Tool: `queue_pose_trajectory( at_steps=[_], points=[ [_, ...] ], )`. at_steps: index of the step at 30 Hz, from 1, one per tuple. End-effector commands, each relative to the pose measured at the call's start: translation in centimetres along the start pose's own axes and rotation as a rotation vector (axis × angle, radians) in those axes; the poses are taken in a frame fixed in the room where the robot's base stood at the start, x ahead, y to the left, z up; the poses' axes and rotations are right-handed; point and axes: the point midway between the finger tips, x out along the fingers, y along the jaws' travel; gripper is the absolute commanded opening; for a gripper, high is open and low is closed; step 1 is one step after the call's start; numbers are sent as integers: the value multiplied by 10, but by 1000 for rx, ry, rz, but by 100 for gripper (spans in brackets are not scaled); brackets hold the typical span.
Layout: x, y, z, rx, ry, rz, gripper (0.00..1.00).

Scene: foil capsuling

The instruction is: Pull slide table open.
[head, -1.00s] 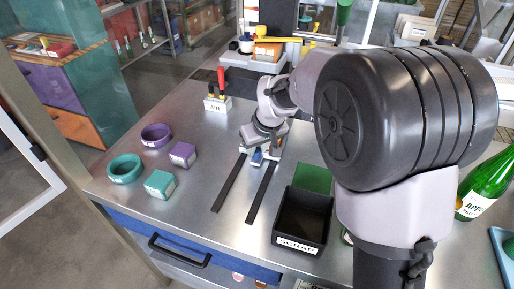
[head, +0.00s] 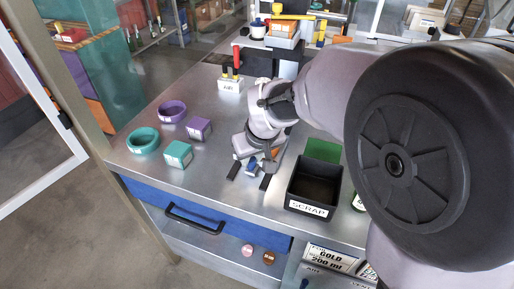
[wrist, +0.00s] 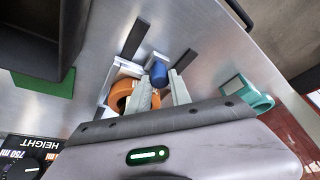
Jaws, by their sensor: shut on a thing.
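The slide table is a small pale carriage (wrist: 157,57) on two dark rails. In the wrist view the rails show beyond it, one on the left (wrist: 135,38) and one on the right (wrist: 185,60). A blue handle (wrist: 159,73) stands at the carriage. My gripper (wrist: 157,88) is shut on the blue handle, with a finger at each side. An orange rounded part (wrist: 120,94) sits by the left finger. In the head view my gripper (head: 253,168) is low over the bench near the rails' front ends; my wrist hides most of the carriage.
A black SCRAP bin (head: 303,210) stands close right of my gripper, with a green pad (head: 322,150) behind it. Purple and teal rings (head: 143,140) and blocks (head: 178,154) lie left. A blue drawer front (head: 150,197) with a black handle (head: 194,220) is below the bench edge.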

Motion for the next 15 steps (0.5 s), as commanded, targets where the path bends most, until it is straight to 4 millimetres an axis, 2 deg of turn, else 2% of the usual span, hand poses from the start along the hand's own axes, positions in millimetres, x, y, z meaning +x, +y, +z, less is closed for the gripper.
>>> queue_pose_trajectory(
  at_steps=[6,15],
  points=[
    [-6,-18,17,-1,-1,-1,0],
    [-11,-30,28,0,-2,0,0]
  ],
)
